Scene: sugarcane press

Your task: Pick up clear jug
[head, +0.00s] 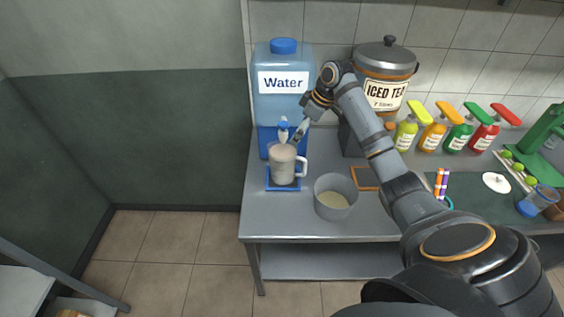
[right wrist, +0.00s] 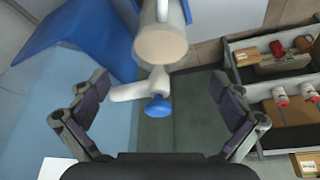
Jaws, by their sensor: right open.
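The clear jug (head: 283,165), greyish-beige with a white handle on its right, stands upright on a blue stand (head: 284,186) under the tap of the blue water dispenser (head: 284,95). My right gripper (head: 303,122) is open just above and right of the jug, near the tap. In the right wrist view the white tap with its blue knob (right wrist: 158,108) lies between the spread fingers of my right gripper (right wrist: 157,92). The jug (right wrist: 160,42) shows beyond it at the top, partly cut off. The gripper does not touch the jug. My left gripper is not in view.
A grey pot (head: 335,199) with pale contents stands right of the jug. The iced tea container (head: 384,75) is behind my right arm. Several coloured bottles (head: 433,135) stand along the wall. The counter's left edge is close to the stand.

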